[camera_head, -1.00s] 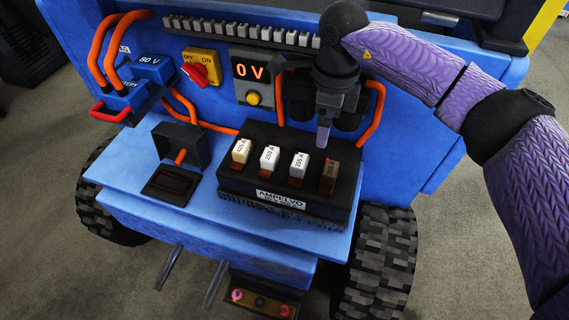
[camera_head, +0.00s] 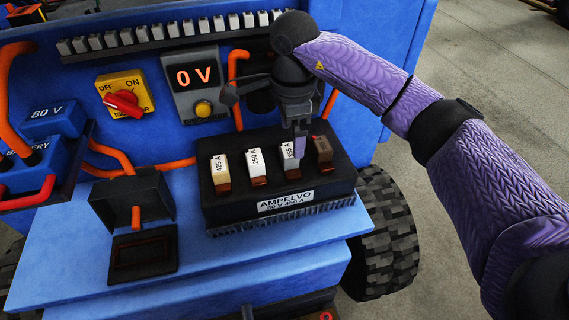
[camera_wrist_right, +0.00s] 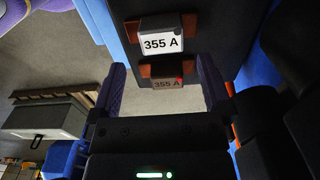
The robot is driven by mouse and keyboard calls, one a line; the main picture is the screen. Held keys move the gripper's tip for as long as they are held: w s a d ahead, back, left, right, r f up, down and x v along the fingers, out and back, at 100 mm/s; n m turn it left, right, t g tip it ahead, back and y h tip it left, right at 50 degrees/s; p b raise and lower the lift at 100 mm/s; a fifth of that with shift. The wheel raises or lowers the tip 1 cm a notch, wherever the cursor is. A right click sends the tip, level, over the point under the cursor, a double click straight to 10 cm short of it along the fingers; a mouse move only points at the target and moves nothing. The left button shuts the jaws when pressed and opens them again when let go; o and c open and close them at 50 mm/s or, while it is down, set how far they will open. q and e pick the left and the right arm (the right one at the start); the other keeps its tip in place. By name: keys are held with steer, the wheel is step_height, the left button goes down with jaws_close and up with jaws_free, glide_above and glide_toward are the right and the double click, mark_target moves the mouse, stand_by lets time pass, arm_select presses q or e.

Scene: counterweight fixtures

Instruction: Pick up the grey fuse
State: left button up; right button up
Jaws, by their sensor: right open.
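The grey fuse (camera_head: 287,160), marked 355 A, stands third from the left in the black fuse block (camera_head: 232,211). It is partly hidden behind my right gripper (camera_head: 299,148) in the head view. In the wrist view the grey fuse (camera_wrist_right: 160,43) lies just beyond the fingertips of the right gripper (camera_wrist_right: 161,72), which is open. Nothing is visibly held. Whether the fingers touch a fuse I cannot tell. My left gripper is not in view.
A cream fuse (camera_head: 220,170) and a white fuse (camera_head: 256,164) stand left of the grey one; the brown fuse (camera_head: 323,149) is at its right. Behind are a 0 V display (camera_head: 196,77) and a red isolator switch (camera_head: 124,103).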

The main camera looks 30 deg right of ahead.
mark_target(289, 150)
steer(key=f+b, duration=0.1)
steer(key=f, duration=0.1)
steer(key=f+b, duration=0.2)
steer(key=f, duration=0.1)
steer(key=shift+w+a+f, duration=0.15)
steer(key=shift+w+a, duration=0.05)
steer(key=shift+r, duration=0.2)
steer(key=shift+c, duration=0.7)
steer(key=c, duration=0.9)
steer(key=shift+r, duration=0.1)
step_height(289, 150, up, 9)
steer(key=p, duration=0.5)
steer(key=shift+r, duration=0.2)
steer(key=shift+r+p, duration=0.3)
steer(key=shift+p, duration=0.05)
